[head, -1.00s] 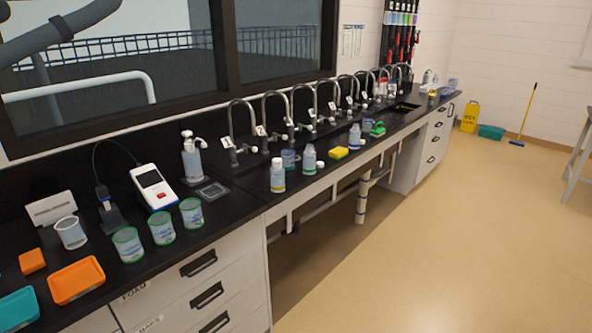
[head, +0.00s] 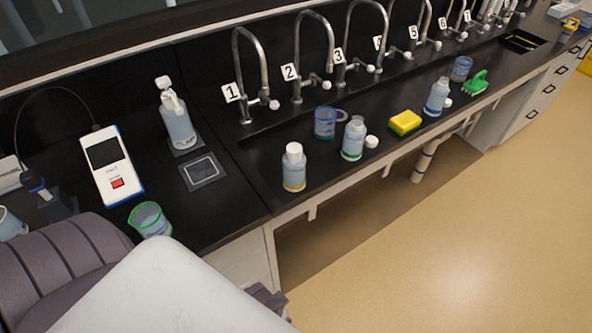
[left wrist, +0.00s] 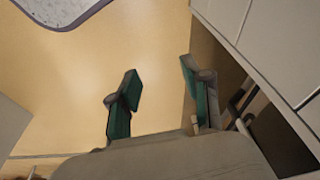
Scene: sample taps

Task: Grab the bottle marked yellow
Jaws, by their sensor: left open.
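A white-capped bottle with a yellow band near its base (head: 293,170) stands upright on the black counter near its front edge, in front of tap 1 and tap 2. A second bottle (head: 354,140) with a greenish band stands open to its right, with a loose white cap (head: 371,142) beside it. A third bottle (head: 437,98) stands farther right. My left gripper (left wrist: 163,95) is open and empty in the left wrist view, over the floor beside the cabinet fronts. In the head view my left arm covers the lower left and mostly hides the gripper. My right gripper is not in view.
A blue beaker (head: 325,122) stands behind the bottles. A yellow sponge (head: 405,122) and a green brush (head: 476,83) lie to the right. A green-rimmed beaker (head: 150,220), a meter (head: 112,168) and a pump bottle (head: 177,122) are at left. The floor in front is clear.

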